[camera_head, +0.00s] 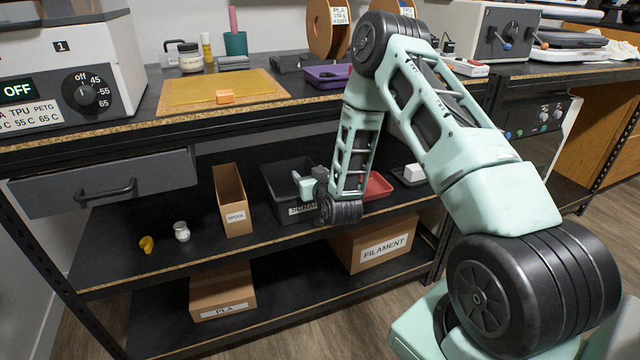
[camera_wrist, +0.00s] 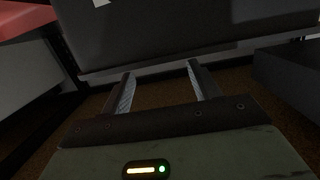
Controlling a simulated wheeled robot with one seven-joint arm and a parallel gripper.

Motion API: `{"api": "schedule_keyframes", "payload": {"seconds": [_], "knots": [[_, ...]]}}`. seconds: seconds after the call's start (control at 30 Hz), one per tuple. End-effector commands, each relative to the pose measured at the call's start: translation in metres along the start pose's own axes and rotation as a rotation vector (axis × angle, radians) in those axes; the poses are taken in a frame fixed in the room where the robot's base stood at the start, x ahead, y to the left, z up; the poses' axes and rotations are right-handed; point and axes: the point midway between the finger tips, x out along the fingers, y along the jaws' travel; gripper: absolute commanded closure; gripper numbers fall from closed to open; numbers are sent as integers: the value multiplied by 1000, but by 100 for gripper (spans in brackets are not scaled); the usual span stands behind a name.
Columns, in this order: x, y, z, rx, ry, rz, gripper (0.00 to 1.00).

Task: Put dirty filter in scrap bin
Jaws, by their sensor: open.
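The scrap bin (camera_head: 288,208) is a black open box with a partly hidden label on the middle shelf, under the worktop. My gripper (camera_head: 300,178) is at this bin in the head view, by its opening; the arm hides part of the bin's right side. In the wrist view my gripper (camera_wrist: 160,70) is open, with nothing between its two fingers. A dark grey wall stands beyond the fingertips. I cannot pick out the dirty filter with certainty in either view, and the inside of the bin is mostly dark.
A brown cardboard box (camera_head: 232,195) stands left of the bin, and a red tray (camera_head: 376,187) stands to its right. A black tray with a white block (camera_head: 413,173) is farther right. The worktop edge (camera_head: 200,143) overhangs the shelf.

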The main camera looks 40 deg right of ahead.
Motion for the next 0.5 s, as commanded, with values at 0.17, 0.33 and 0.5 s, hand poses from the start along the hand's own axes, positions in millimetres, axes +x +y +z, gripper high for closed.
{"api": "schedule_keyframes", "payload": {"seconds": [0.17, 0.33, 0.5], "knots": [[-39, 0, -1, -2, -5, -2, 38], [-77, 0, -1, -1, -4, -1, 38], [-104, 0, 0, -2, -3, -1, 38]]}}
